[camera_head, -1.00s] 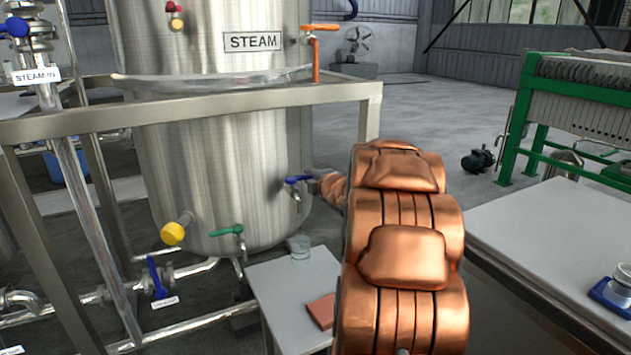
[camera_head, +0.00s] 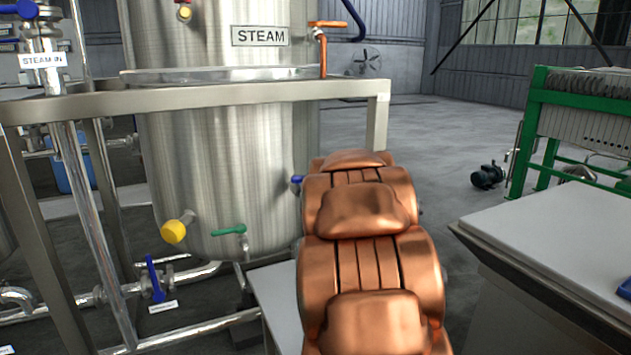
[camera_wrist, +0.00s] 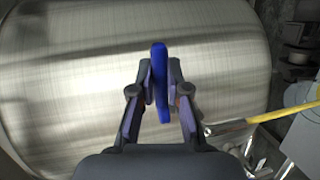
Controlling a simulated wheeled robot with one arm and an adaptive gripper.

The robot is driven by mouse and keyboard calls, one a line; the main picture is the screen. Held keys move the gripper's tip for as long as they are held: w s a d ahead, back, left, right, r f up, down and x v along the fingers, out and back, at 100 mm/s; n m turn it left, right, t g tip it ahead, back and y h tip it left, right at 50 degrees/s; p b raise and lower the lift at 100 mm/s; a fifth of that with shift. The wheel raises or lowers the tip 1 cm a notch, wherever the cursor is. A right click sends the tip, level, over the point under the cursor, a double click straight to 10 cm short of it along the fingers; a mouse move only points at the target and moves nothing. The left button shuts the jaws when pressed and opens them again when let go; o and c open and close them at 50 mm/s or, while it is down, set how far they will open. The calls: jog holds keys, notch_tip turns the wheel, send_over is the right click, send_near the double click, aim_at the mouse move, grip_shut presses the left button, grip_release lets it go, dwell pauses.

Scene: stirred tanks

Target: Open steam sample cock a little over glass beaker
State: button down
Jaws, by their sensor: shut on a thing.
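A steel tank (camera_head: 205,150) labelled STEAM carries a small cock with a blue lever (camera_head: 296,181) low on its right side. Only the tip of this lever shows past my copper-coloured arm in the head view. In the wrist view the blue lever (camera_wrist: 162,85) stands between the two fingers of my gripper (camera_wrist: 160,93), which is shut on it. The gripper itself is hidden behind my arm in the head view. The glass beaker is hidden there too. How far the cock is turned cannot be told.
A small white table (camera_head: 270,292) stands below the tank, partly covered by my arm. A green-handled valve (camera_head: 229,231) and a yellow knob (camera_head: 174,231) sit left of the blue lever. A steel frame (camera_head: 200,107) crosses before the tank. A grey-topped bench (camera_head: 560,235) stands right.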

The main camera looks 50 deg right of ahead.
jog(key=c, duration=1.1)
grip_release()
jog(key=shift+c, duration=0.2)
jog(key=shift+s, duration=0.1)
jog(key=v, duration=1.2)
